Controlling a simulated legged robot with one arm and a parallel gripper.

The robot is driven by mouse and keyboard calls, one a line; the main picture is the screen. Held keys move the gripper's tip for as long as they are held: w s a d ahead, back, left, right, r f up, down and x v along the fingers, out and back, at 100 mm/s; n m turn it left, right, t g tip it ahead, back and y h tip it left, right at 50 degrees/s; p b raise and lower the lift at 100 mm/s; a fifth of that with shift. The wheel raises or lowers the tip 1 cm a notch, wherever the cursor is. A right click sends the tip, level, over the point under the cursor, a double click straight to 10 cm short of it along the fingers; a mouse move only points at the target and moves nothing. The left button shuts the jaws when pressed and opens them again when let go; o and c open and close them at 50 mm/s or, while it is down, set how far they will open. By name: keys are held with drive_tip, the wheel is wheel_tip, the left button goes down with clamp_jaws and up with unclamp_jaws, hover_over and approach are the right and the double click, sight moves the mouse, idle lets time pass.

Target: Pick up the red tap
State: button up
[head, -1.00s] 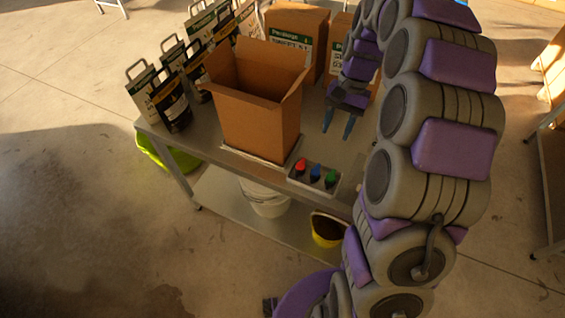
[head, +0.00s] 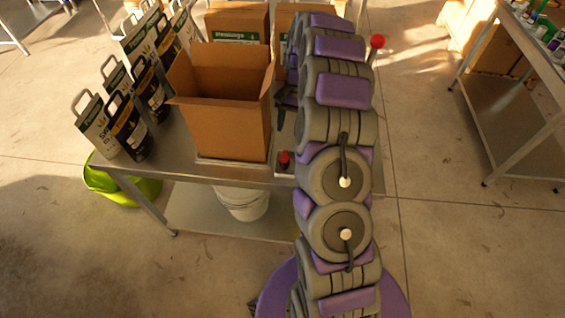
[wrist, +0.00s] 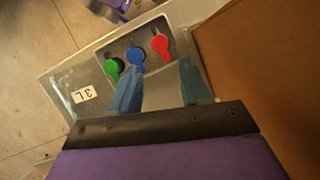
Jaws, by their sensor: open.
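The red tap (wrist: 160,45) lies in a grey tray with the blue tap (wrist: 136,57) and the green tap (wrist: 112,68). In the wrist view my gripper (wrist: 158,77) is open and empty, with its two blue fingers pointing toward the taps. The red tap shows beyond the gap between the fingertips, and the blue tap is just past the left finger. In the head view the red tap (head: 284,158) shows at the table's front edge beside my arm. My arm hides the other taps and most of my gripper there.
An open cardboard box (head: 228,115) stands directly left of the taps; its wall is close to my right finger in the wrist view. Several labelled bags (head: 130,125) stand at the table's left. A red ball knob (head: 377,42) rises behind my arm. Another table (head: 520,60) stands at right.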

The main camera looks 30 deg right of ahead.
hover_over(283, 158)
drive_tip(key=w+d, duration=0.1)
drive_tip(key=d, duration=0.2)
wheel_tip(283, 158, down, 6)
drive_tip(key=shift+d+f+b, duration=0.2)
drive_tip(key=shift+f+b, duration=0.2)
drive_tip(key=shift+f, duration=0.05)
drive_tip(key=a+f, duration=0.1)
drive_tip(key=f, duration=0.1)
drive_tip(key=s+a+f, duration=0.1)
drive_tip(key=a+f, duration=0.1)
drive_tip(key=shift+a+f+b, duration=0.1)
drive_tip(key=shift+a+b, duration=0.1)
drive_tip(key=shift+b, duration=0.2)
drive_tip(key=shift+d, duration=0.8)
drive_tip(key=shift+c, duration=1.4)
drive_tip(key=shift+a, duration=0.25)
drive_tip(key=c, duration=0.3)
drive_tip(key=shift+a, duration=0.4)
drive_tip(key=shift+c, duration=1.1)
